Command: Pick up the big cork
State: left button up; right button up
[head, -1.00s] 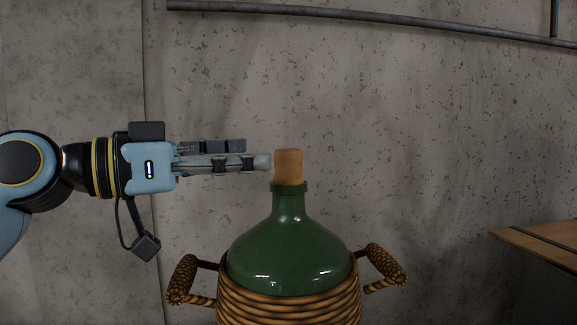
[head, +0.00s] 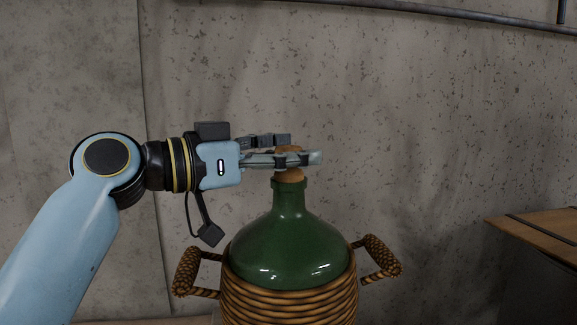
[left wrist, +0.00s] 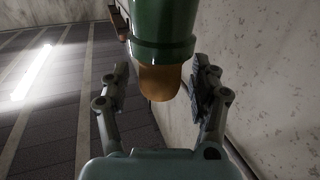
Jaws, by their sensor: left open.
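The big cork (head: 289,176) is tan and sits upright in the neck of a green demijohn (head: 290,245). My left gripper (head: 305,150) reaches in level from the left, with its fingers at the cork's height and hiding most of it. In the left wrist view the cork (left wrist: 160,82) sits between the two open fingers (left wrist: 158,84), with a visible gap on both sides. The bottle neck (left wrist: 163,25) shows above it there. My right gripper is not in view.
The demijohn stands in a wicker basket (head: 290,303) with a handle on each side. A wooden table edge (head: 540,232) is at the right. A concrete wall (head: 420,120) with a pipe (head: 430,8) is behind. The space right of the bottle neck is clear.

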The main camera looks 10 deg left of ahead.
pick_arm(q)
jog(key=c, duration=1.2)
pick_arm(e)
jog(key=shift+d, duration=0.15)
pick_arm(q)
jog(key=shift+r, duration=0.1)
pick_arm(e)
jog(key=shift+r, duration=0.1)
